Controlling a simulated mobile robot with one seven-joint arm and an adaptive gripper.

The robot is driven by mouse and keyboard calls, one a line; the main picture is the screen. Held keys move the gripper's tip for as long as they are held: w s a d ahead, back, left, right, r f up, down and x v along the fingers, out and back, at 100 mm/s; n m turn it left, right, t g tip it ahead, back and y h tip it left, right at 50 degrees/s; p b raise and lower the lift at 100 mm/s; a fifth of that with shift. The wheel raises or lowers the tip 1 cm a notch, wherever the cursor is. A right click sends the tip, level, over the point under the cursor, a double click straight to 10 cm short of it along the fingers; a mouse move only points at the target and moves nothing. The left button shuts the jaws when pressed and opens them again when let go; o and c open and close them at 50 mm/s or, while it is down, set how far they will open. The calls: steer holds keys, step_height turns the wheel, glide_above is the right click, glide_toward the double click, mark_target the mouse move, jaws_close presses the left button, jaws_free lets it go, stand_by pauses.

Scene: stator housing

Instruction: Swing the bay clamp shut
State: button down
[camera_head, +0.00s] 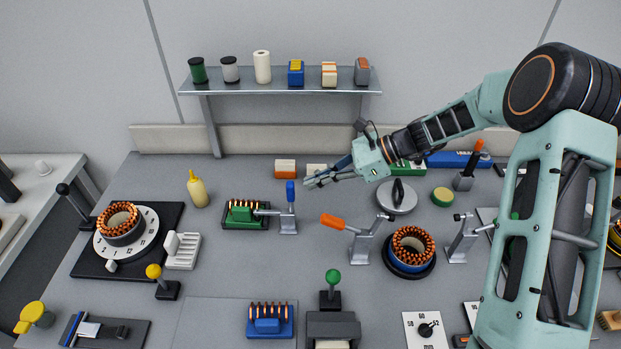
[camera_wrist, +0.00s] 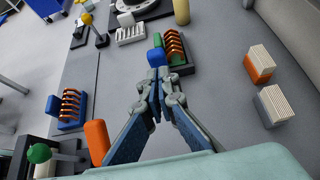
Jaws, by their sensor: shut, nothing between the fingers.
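Three toggle clamps show in the head view; no label tells which one is the bay clamp. A blue-handled clamp (camera_head: 289,222) has its handle upright and its arm reaching left to a green coil holder (camera_head: 246,215). An orange-handled clamp (camera_head: 362,243) leans its handle left, beside a stator (camera_head: 411,249) in a blue ring. A clamp (camera_head: 459,245) stands right of that stator, partly behind my arm. My gripper (camera_head: 308,182) is shut and empty, above and behind the blue handle. In the wrist view its fingertips (camera_wrist: 158,73) overlap the blue handle (camera_wrist: 156,57); contact is unclear. The orange handle (camera_wrist: 97,141) is lower left.
A shelf (camera_head: 280,89) with spools and small boxes stands behind. Two small boxes (camera_wrist: 260,64) (camera_wrist: 274,104) lie right of my gripper in the wrist view. A yellow bottle (camera_head: 197,189) and a dial with a copper-wound stator (camera_head: 119,222) stand left. A green-knobbed lever (camera_head: 332,287) stands in front.

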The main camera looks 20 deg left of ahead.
steer(key=w+d+r+b, duration=0.1)
steer(key=d+r, duration=0.3)
steer(key=r, duration=0.5)
steer(key=shift+r, duration=0.15)
